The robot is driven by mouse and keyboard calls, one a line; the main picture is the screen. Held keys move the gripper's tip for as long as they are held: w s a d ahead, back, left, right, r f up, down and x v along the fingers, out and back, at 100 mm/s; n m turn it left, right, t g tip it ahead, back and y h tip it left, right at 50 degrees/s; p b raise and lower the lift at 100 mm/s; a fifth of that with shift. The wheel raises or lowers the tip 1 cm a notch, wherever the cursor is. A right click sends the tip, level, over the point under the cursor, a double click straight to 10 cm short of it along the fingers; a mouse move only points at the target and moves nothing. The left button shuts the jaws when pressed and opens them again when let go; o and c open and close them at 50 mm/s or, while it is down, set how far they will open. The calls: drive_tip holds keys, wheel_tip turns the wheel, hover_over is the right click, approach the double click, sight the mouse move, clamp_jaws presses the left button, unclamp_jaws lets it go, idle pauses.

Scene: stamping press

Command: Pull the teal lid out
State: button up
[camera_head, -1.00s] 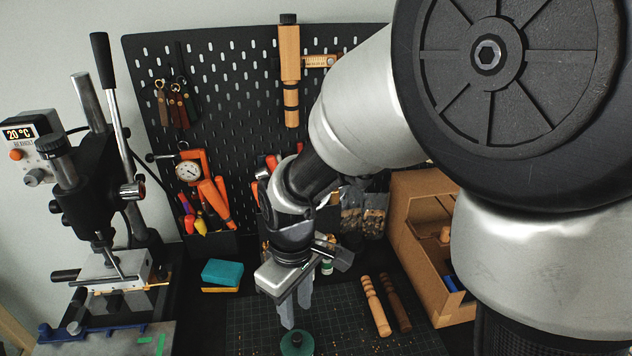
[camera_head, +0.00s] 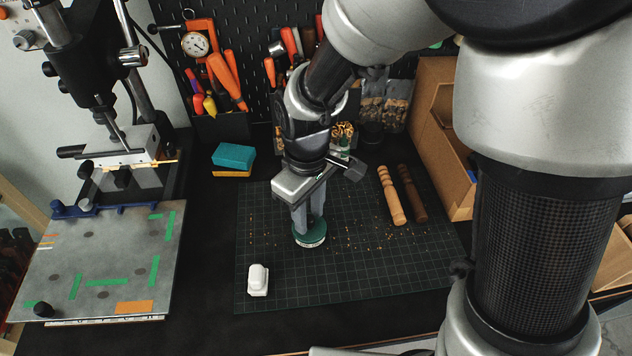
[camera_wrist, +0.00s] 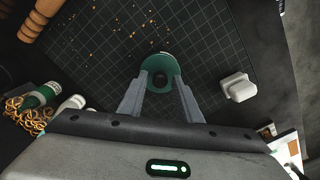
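The teal lid (camera_head: 309,238) is a dark teal disc with a pale rim below it, on the cutting mat. In the wrist view, the lid (camera_wrist: 174,61) shows a small dark knob at its middle. My gripper (camera_head: 308,229) points down at it from above. In the wrist view, the two grey fingers of my gripper (camera_wrist: 161,79) stand apart on either side of the knob, with a gap showing between them. The fingertips are at or just above the lid; I cannot tell whether they touch it. What lies under the lid is mostly hidden.
A white object (camera_head: 258,280) sits on the mat (camera_head: 370,275) to the front left. Two wooden handles (camera_head: 391,195) lie to the right, near a wooden organiser (camera_head: 437,150). A teal-and-yellow block (camera_head: 233,158) is behind left. The press (camera_head: 120,150) stands at far left.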

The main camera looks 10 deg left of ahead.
sight(309, 217)
clamp_jaws()
drive_tip(key=shift+r, duration=0.3)
drive_tip(key=shift+r+p, duration=1.75)
drive_tip(key=shift+r, duration=0.15)
